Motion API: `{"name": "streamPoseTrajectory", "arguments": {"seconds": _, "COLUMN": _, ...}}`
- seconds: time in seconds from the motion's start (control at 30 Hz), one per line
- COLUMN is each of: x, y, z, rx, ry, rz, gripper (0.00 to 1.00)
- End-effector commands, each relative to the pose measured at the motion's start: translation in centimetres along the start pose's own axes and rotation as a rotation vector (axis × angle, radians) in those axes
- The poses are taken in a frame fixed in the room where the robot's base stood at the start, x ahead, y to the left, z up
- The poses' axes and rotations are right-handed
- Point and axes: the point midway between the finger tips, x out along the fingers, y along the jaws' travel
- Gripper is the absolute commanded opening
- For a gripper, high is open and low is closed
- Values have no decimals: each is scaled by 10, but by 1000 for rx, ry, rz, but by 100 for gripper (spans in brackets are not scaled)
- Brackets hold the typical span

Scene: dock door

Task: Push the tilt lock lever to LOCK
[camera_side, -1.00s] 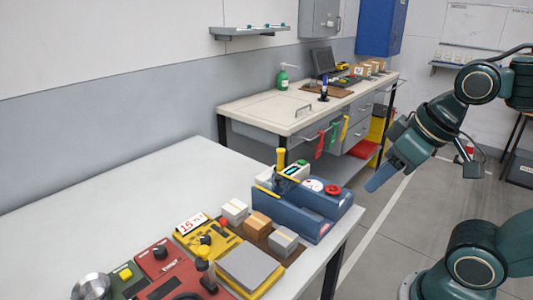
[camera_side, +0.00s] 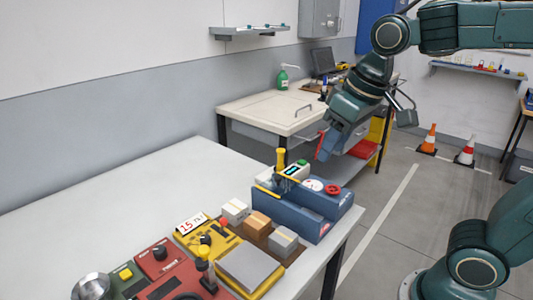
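A blue unit (camera_side: 290,216) sits near the right edge of the front table. An upright lever with a yellow grip (camera_side: 281,158) stands at its back left. No lettering is readable, so I cannot tell which is the tilt lock lever or see a LOCK mark. My gripper (camera_side: 323,155) points down, in the air, right of and above the blue unit in the picture. It appears apart from both levers. Its fingers are too small to tell open from shut.
The blue unit also carries a red knob (camera_side: 332,189) and a white dial (camera_side: 313,185). Small boxes (camera_side: 257,223) and a yellow scale (camera_side: 249,268) stand left of it. The table's back left is clear. A workbench (camera_side: 270,109) stands behind.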

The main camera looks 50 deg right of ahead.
Motion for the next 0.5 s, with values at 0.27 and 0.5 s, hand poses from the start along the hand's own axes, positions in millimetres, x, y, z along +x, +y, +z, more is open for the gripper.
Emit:
{"name": "streamPoseTrajectory", "arguments": {"seconds": 0.27, "x": 21, "y": -17, "z": -55, "rx": -1, "ry": -87, "rz": -4, "gripper": 40}}
{"name": "streamPoseTrajectory", "arguments": {"seconds": 0.5, "x": 49, "y": -35, "z": -97, "rx": 0, "ry": -159, "rz": -3, "gripper": 40}}
